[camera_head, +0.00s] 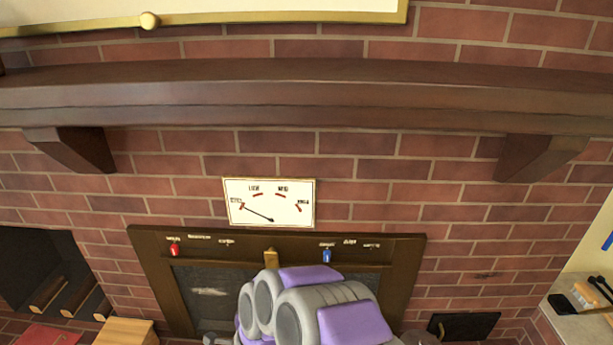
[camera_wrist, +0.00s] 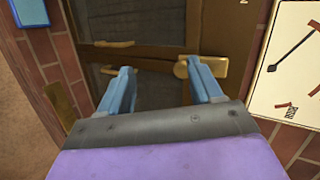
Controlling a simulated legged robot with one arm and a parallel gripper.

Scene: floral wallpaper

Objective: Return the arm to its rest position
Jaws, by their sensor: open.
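My gripper (camera_wrist: 159,72) shows in the wrist view with its two blue fingers spread apart and nothing between them. A dark wooden framed door or panel (camera_wrist: 150,62) lies beyond the fingertips. A brass handle (camera_wrist: 218,67) is at the right fingertip; I cannot tell if they touch. In the head view my purple and grey arm (camera_head: 305,305) rises from the bottom centre in front of the same wooden frame (camera_head: 400,250). The arm hides the frame's lower middle, and the fingers cannot be made out there.
A white dial (camera_head: 269,202) hangs on the brick wall (camera_head: 480,205) above the frame. A dark wooden mantel (camera_head: 300,95) juts out above it. Red (camera_head: 174,249) and blue (camera_head: 326,255) pieces sit on the frame's top edge. A wooden block (camera_head: 125,333) is at lower left, a ledge (camera_head: 575,325) at right.

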